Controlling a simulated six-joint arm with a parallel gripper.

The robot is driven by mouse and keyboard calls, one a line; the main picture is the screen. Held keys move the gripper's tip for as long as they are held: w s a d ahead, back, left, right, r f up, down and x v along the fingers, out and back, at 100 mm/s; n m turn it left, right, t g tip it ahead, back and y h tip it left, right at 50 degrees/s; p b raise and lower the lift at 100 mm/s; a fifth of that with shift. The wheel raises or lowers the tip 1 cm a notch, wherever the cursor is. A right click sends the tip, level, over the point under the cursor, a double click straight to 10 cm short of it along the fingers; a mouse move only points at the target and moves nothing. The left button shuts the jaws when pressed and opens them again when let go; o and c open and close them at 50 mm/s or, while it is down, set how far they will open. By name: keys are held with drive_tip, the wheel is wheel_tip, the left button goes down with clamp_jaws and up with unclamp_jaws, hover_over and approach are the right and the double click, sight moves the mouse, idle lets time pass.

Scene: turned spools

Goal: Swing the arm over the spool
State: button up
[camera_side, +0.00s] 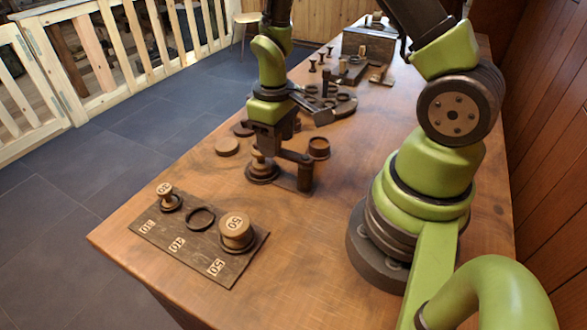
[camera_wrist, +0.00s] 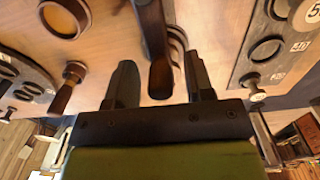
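A dark wooden swing arm (camera_side: 291,155) on a post (camera_side: 305,179) stands mid-table in the side view. A turned spool (camera_side: 260,172) stands on a dark round base at its left, partly hidden by my gripper and the arm. My gripper (camera_side: 270,147) is low at the arm's free part. In the wrist view my gripper (camera_wrist: 158,62) is open, one finger on each side of the swing arm (camera_wrist: 151,25); I cannot tell whether a finger touches it. The spool (camera_wrist: 178,42) shows partly behind the arm and right finger. The arm's exact cover over it is unclear.
A board (camera_side: 150,236) with labels 30, 40 and 50 lies at the near left, holding a small spool (camera_side: 166,198), a ring (camera_side: 200,218) and a large spool (camera_side: 237,231). A pale disc (camera_side: 227,147) and a brown cup (camera_side: 319,148) lie close by. More pieces stand farther back.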

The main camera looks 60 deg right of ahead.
drive_tip(key=shift+r, duration=0.15)
drive_tip(key=shift+r, duration=3.4)
clamp_jaws()
drive_tip(key=shift+r, duration=2)
